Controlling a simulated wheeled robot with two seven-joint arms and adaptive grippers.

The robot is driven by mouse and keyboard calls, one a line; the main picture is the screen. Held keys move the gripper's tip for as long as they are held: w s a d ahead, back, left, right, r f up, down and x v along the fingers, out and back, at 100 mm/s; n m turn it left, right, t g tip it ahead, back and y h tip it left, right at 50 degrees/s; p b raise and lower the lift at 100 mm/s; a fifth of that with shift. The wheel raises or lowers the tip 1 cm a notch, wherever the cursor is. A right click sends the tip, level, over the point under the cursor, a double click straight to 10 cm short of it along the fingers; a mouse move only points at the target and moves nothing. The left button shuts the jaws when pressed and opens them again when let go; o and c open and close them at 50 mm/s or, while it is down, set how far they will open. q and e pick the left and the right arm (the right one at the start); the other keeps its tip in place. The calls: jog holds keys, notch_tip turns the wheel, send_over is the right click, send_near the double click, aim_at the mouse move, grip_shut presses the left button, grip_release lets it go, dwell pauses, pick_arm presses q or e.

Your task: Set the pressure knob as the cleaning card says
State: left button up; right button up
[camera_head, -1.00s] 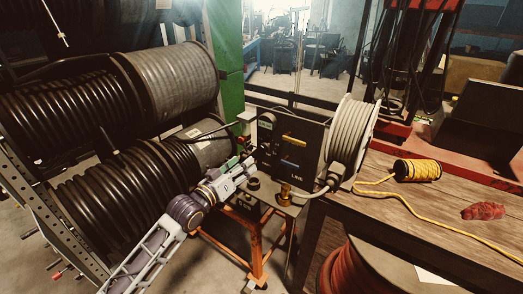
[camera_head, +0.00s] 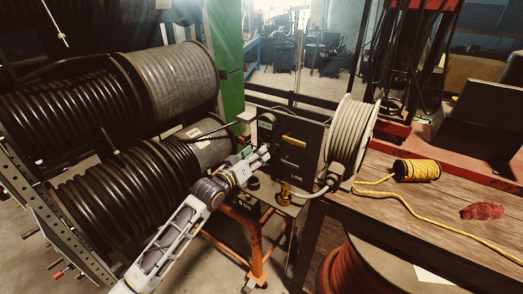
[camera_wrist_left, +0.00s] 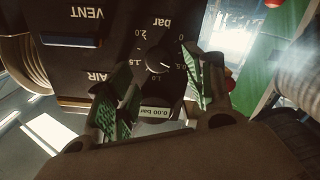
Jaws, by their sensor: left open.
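The pressure knob (camera_wrist_left: 159,61) is a round black knob on the dark control panel (camera_head: 290,145). In the left wrist view its dial shows upside down, with "bar" and marks from 0 to 2.0. The knob's exact pointer setting is hard to read. A small display (camera_wrist_left: 155,113) near it reads 0.00 bar. My left gripper (camera_head: 264,153) is at the panel's left side. In the left wrist view its open green-padded fingers (camera_wrist_left: 165,85) are on either side of the knob's area; contact cannot be told. I cannot identify a cleaning card. My right gripper is not in view.
Large black hose reels (camera_head: 120,195) crowd the left. A wooden bench (camera_head: 430,205) holds a yellow cord spool (camera_head: 417,170).

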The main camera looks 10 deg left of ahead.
pick_arm(q)
jog(key=shift+x, duration=1.9)
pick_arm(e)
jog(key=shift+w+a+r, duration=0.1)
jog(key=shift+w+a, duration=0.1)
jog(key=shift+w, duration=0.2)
pick_arm(q)
jog(key=shift+c, duration=0.3)
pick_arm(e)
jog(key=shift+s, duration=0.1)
pick_arm(q)
jog(key=c, duration=0.9)
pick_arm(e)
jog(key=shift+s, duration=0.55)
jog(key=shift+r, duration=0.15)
